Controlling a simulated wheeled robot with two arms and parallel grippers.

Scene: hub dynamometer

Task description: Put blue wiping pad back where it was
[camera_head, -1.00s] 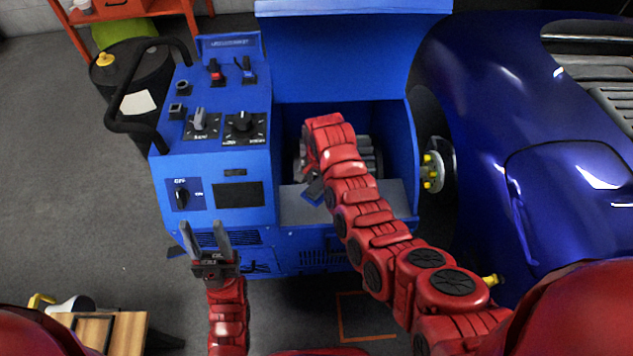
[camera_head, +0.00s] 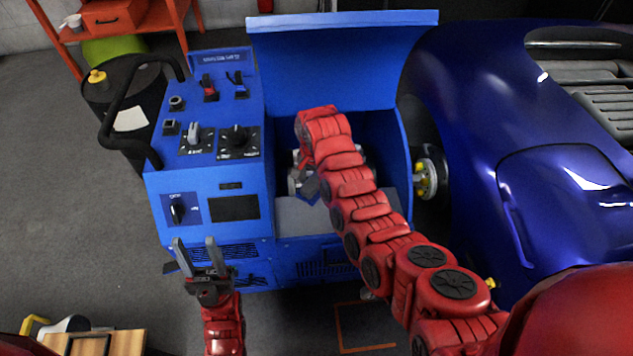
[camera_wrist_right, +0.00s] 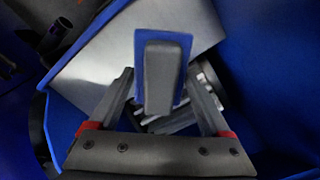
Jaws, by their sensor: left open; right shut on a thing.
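The blue wiping pad (camera_wrist_right: 184,45) has a grey grip block on top. In the right wrist view it sits between the fingers of my right gripper (camera_wrist_right: 160,95), which is shut on it. In the head view the pad (camera_head: 309,189) shows as a small blue piece beside my right arm, inside the open bay of the blue dynamometer (camera_head: 235,275). My right arm hides most of the rollers and part of the bay. I cannot tell whether the pad touches a surface. My left gripper (camera_head: 196,262) is open and empty in front of the machine's lower left panel.
The raised blue lid (camera_head: 345,60) stands behind the bay. A pale metal plate (camera_head: 300,218) lies at the bay's front. A dark blue car (camera_head: 500,120) with a wheel hub (camera_head: 428,178) is close on the right. A black drum (camera_head: 100,95) stands at the left.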

